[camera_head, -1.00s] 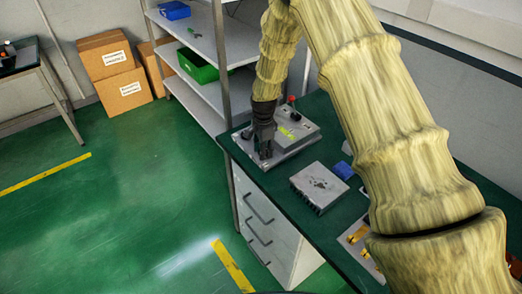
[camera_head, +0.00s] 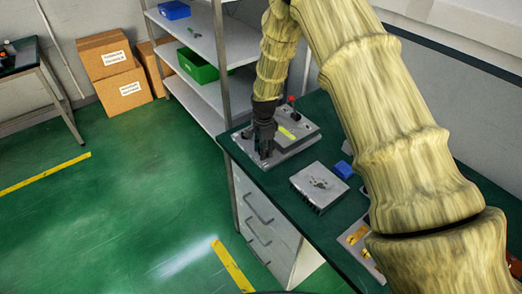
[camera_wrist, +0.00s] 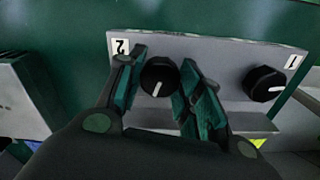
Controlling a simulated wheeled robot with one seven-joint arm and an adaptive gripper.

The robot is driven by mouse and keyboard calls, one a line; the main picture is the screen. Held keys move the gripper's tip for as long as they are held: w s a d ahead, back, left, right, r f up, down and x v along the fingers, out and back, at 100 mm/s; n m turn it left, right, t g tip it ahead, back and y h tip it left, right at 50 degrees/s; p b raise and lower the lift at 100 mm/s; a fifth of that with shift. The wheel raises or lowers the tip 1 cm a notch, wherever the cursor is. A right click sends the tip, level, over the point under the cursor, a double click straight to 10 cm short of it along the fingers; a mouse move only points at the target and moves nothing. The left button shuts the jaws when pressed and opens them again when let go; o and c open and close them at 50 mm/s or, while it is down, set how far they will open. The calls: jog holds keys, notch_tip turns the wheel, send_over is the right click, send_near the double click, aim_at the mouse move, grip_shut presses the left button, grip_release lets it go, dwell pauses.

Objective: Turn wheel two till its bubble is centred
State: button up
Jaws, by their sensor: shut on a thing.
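Wheel two (camera_wrist: 158,76) is a black knob with a white pointer line, beside the label "2" on a grey plate (camera_wrist: 215,50). My gripper (camera_wrist: 162,72) has a finger on either side of this knob and is shut on it. In the head view my gripper (camera_head: 264,148) points down at the front left of the grey device (camera_head: 296,144). Wheel one (camera_wrist: 263,83), a similar black knob, sits to the right by the label "1". A yellow-green vial (camera_head: 287,132) lies on top of the device. Its bubble is too small to make out.
A finned grey block (camera_head: 319,184) and a blue box (camera_head: 343,170) stand on the green bench, nearer than the device. A red-topped part (camera_head: 291,100) rises behind it. Shelves with a green bin (camera_head: 198,66) stand beyond the bench.

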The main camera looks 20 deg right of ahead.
jog(key=shift+s+d+f, duration=0.15)
jog(key=shift+s+f, duration=0.1)
jog(key=shift+s, duration=0.15)
jog(key=o, duration=1)
jog(key=shift+d+r, duration=0.1)
jog(key=shift+o, duration=0.2)
jog(key=shift+w+r, duration=0.1)
jog(key=shift+w, duration=0.05)
jog(key=shift+w+r, duration=0.1)
jog(key=shift+r, duration=0.3)
notch_tip(320, 180, up, 11)
